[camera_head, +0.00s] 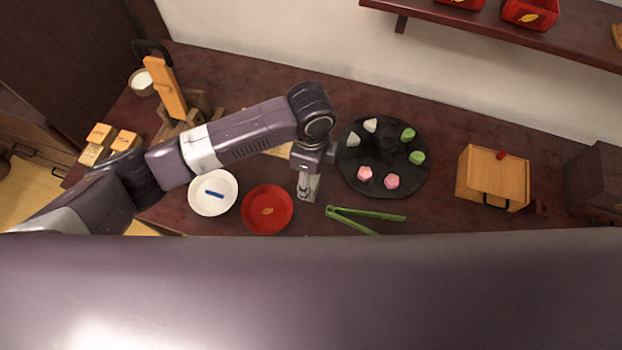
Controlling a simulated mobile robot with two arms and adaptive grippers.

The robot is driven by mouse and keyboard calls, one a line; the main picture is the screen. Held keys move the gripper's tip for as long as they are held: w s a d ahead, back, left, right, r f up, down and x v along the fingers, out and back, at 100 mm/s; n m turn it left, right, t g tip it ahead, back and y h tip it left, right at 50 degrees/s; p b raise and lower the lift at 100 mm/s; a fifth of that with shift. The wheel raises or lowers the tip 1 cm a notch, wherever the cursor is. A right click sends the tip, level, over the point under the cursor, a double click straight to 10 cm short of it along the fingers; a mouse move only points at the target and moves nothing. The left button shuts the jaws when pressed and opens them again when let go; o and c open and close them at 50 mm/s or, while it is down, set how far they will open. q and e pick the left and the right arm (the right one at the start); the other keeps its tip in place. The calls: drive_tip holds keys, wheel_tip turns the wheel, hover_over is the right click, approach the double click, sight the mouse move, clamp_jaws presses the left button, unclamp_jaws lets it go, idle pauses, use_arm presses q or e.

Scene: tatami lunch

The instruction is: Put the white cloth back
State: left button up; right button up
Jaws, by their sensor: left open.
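I cannot make out a white cloth for certain in the head view. My left gripper (308,190) points down over the dark red table (480,140), between the red plate and the black round tray. It is open, and I see nothing held in it. A white round dish (208,205) with a small blue bar on it lies left of the red plate (267,209), which bears a leaf mark. A pale flat thing (279,151) is partly hidden behind my left arm. My right gripper is not in view.
The black tray (382,190) holds several white, green and pink sweets. Green tongs (365,213) lie in front of it. A wooden box (494,173) stands at right. Wooden blocks (100,134), a wooden stand (166,88) and a cup (141,83) with white contents are at left.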

use_arm(q)
wheel_tip(320, 180, up, 10)
drive_tip(key=shift+f+b, duration=0.25)
drive_tip(key=shift+b, duration=0.2)
drive_tip(key=shift+s, duration=0.1)
